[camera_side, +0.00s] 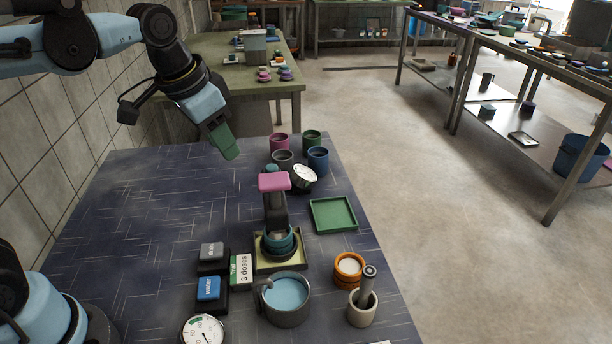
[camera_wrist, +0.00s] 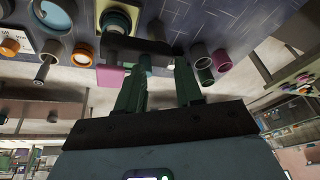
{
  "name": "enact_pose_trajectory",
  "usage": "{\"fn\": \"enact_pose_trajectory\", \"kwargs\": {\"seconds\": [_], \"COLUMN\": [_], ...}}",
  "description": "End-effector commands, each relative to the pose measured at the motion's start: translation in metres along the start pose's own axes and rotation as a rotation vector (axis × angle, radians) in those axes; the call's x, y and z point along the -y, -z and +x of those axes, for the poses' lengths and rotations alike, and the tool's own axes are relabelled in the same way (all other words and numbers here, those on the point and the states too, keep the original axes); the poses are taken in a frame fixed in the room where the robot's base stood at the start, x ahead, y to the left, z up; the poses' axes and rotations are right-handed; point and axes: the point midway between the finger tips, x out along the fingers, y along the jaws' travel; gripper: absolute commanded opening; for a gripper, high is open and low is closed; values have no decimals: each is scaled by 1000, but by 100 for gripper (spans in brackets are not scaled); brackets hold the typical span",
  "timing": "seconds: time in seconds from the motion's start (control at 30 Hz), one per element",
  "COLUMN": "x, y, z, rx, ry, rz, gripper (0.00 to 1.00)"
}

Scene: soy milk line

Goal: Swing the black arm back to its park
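The black arm (camera_side: 275,208) is the dark upright piece of the press-like device in the middle of the blue table, with a pink pad (camera_side: 274,182) on top. It stands over a teal round part (camera_side: 278,240) in a pale yellow square base (camera_side: 291,261). In the wrist view a dark bar (camera_wrist: 150,46), probably the same arm, lies beyond the fingertips, with the pink pad (camera_wrist: 110,77) at its left. My gripper (camera_side: 228,152) hangs in the air up and left of the device, apart from it. In the wrist view my gripper (camera_wrist: 160,72) has its green fingers spread, with nothing between them.
Several cups, including a blue one (camera_side: 318,160), and a white dial (camera_side: 304,176) stand behind the device. A green tray (camera_side: 316,222) lies right. A pot of blue liquid (camera_side: 286,318), an orange jar (camera_side: 349,268) and a mortar (camera_side: 361,315) stand in front. The table's left is clear.

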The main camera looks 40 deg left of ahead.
Motion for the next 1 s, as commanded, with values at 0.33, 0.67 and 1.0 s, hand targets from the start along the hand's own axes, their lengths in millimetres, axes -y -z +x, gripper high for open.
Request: {"fn": "enact_pose_trajectory", "kwargs": {"seconds": [0.33, 0.67, 1.0], "x": [-18, -27, -29], "y": [69, 85, 71], "z": [-15, -13, 26], "rx": [247, 332, 331], "ry": [-93, -132, -131], "rz": [264, 355, 354], "gripper": [36, 36, 36]}}
